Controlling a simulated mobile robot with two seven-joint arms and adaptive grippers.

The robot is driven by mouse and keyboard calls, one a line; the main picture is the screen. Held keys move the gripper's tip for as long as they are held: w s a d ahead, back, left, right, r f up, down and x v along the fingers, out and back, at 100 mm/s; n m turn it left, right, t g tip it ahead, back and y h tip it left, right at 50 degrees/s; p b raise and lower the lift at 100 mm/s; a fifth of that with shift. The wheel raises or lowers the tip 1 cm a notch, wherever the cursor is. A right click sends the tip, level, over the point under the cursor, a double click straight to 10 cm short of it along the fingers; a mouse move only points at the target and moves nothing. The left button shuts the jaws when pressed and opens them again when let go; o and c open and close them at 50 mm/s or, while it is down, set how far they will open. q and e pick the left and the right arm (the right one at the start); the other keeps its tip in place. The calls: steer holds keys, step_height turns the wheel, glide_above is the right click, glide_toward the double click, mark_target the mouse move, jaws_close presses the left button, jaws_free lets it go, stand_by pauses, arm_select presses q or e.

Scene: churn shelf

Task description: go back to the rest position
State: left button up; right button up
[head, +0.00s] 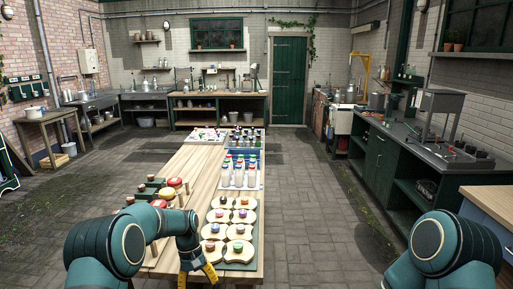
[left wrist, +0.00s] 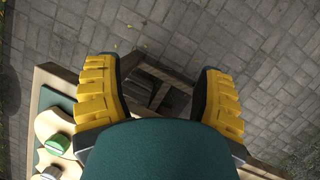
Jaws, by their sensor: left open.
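My left gripper (head: 198,275) hangs at the near end of the wooden table, by the front edge of the green tray with round boards. In the left wrist view its yellow fingers (left wrist: 160,95) are wide apart with nothing between them. Below them show paving and a dark wooden frame, partly hidden. My left arm comes in from the lower left of the head view over the table's near left corner. Of my right arm only the upper part shows at the lower right; its gripper is out of view.
The long wooden table (head: 188,158) carries round pale boards with coloured knobs (head: 239,249), red and yellow knobs (head: 175,183) and a crate of bottles (head: 246,183). A dark green counter (head: 379,157) stands at the right. The paved floor (head: 312,190) between is clear.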

arm_select(q)
steer(key=s+d+f+t+h, duration=0.15)
steer(key=s+d+f, duration=0.25)
steer(key=s+f, duration=0.75)
steer(key=s+d+f+t+b, duration=0.1)
steer(key=s+t, duration=0.1)
steer(key=s, duration=0.5)
steer(key=s+d+f+m+t, duration=0.1)
steer(key=s+d+t, duration=0.1)
steer(key=s, duration=0.5)
steer(key=shift+s+m+b, duration=0.15)
steer(key=shift+m+b, duration=0.15)
steer(key=shift+b, duration=0.05)
steer(key=shift+d+h, duration=0.1)
steer(key=shift+h, duration=0.15)
